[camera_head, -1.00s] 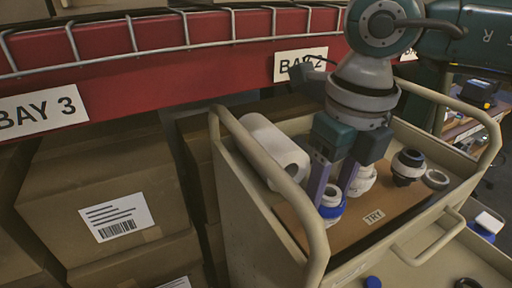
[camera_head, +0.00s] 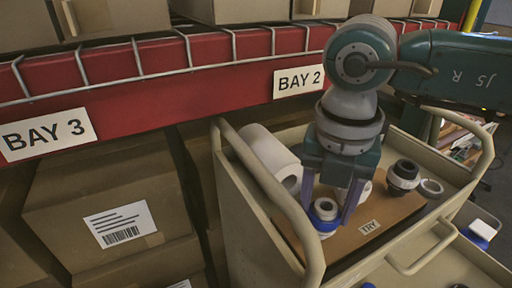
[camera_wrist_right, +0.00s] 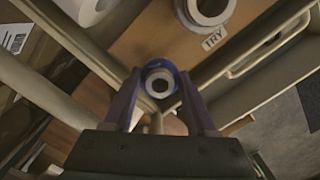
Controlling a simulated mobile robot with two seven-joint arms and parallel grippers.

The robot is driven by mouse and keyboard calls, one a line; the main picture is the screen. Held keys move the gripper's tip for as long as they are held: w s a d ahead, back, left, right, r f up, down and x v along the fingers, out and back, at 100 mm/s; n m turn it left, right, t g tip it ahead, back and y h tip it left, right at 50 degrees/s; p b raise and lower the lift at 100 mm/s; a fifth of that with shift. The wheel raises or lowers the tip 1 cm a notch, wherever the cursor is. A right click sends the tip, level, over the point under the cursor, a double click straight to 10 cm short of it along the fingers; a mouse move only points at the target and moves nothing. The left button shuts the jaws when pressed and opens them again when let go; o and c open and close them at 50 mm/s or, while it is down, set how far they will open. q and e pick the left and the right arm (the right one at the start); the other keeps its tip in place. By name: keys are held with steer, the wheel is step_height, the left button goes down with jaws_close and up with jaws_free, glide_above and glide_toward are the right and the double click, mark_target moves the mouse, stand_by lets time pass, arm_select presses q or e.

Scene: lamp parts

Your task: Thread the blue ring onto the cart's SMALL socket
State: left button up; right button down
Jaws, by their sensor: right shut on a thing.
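The blue ring (camera_head: 325,230) is around a small white socket (camera_head: 325,207) with a dark round opening, at the near-left part of the brown board (camera_head: 345,240) in the cart. My right gripper (camera_head: 334,216) points down, its two purple fingers on either side of the ring and socket, shut on the blue ring. In the right wrist view the blue ring (camera_wrist_right: 160,66) shows between the fingertips, circling the white socket (camera_wrist_right: 159,84). I cannot tell how far down the ring sits. A wider white socket (camera_wrist_right: 207,8) stands beside it, partly behind a finger in the head view. My left gripper is not in view.
A white roll (camera_head: 270,152) lies at the left. The cart's handle rail (camera_head: 270,190) rises at the near left. A TRY label (camera_head: 370,227) lies on the board.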

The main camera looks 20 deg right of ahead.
steer(key=shift+s+d+f+m, duration=0.1)
steer(key=shift+f+m, duration=0.05)
steer(key=shift+m, duration=1.15)
steer(key=shift+p, duration=0.3)
steer(key=shift+m, duration=0.6)
steer(key=m+p, duration=0.1)
steer(key=m, duration=0.2)
steer(key=shift+m+g+p, duration=0.3)
steer(key=shift+p, duration=0.1)
steer(key=shift+m, duration=1)
steer(key=m+p, duration=0.1)
steer(key=m, duration=0.1)
steer(key=shift+m, duration=0.3)
steer(key=m+p, duration=0.1)
steer(key=m, duration=0.2)
steer(key=shift+p, duration=0.3)
steer(key=shift+m, duration=0.7)
